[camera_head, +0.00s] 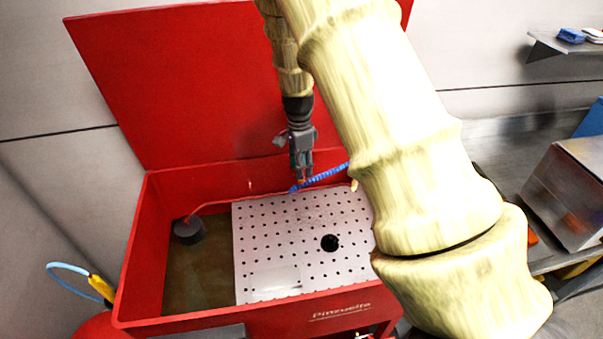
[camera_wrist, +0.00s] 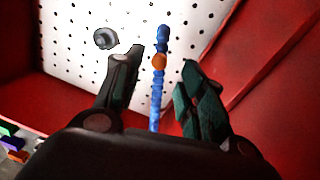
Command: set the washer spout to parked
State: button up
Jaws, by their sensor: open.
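The washer is a red open basin (camera_head: 133,255) with its red lid (camera_head: 190,80) raised. Its spout is a blue segmented hose (camera_head: 327,174) near the back wall, running down and left above the perforated plate. It also shows in the wrist view (camera_wrist: 156,98), with an orange ring partway along it. My gripper (camera_head: 301,178) is over the back of the basin, at the spout's left part. In the wrist view its fingers (camera_wrist: 161,62) are apart, with the spout showing between them. I cannot tell whether either finger touches it. My arm hides the basin's right side.
A dark round part (camera_head: 188,230) with a red hose sits at the basin's left. A metal box (camera_head: 570,190) stands on a bench at right. The space above the plate's front is clear.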

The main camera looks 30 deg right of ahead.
notch_tip(320, 180, up, 9)
jog(key=shift+w+f, duration=0.2)
jog(key=shift+w, duration=0.15)
jog(key=shift+d, duration=0.1)
dwell(0.4)
